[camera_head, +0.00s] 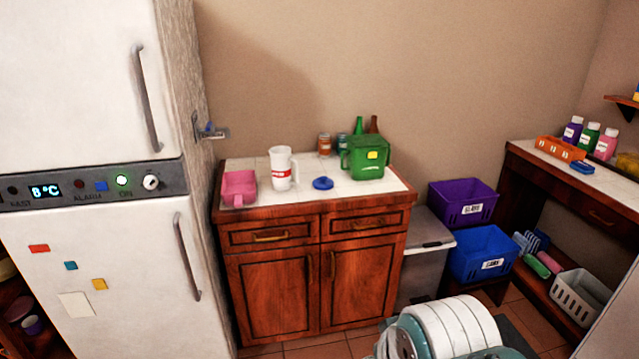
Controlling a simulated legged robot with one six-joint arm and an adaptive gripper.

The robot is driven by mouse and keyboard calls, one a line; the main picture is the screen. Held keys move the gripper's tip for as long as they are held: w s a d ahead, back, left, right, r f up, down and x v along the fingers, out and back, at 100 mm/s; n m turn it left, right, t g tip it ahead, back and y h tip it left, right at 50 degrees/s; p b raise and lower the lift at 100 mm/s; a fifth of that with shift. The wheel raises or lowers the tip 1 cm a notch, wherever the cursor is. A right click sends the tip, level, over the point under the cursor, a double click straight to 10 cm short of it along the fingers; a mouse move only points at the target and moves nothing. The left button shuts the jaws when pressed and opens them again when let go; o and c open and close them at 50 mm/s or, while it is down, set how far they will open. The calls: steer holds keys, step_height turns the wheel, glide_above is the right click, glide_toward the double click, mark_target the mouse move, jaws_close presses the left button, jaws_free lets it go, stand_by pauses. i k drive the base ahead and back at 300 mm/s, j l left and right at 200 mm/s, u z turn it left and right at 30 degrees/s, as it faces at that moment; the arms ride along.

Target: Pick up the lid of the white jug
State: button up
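The white jug (281,172) stands upright on the tiled top of the wooden cabinet, left of the middle. It has a red and white label and a handle on its right side. A small round blue lid (323,184) with a raised middle lies flat on the tiles, right of the jug and apart from it. It looks like the jug's lid, but I cannot confirm that. My white and teal arm shows at the bottom of the picture, well below the counter top. My gripper is not visible.
A pink container (239,188) stands left of the jug, and a green container (366,157) right of the lid. Jars and bottles stand behind. The tall fridge (110,270) closes off the left. Purple (462,203) and blue (478,254) bins stand right of the cabinet (318,280).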

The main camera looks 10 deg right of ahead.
mark_target(322, 184)
steer(key=i, duration=2.15)
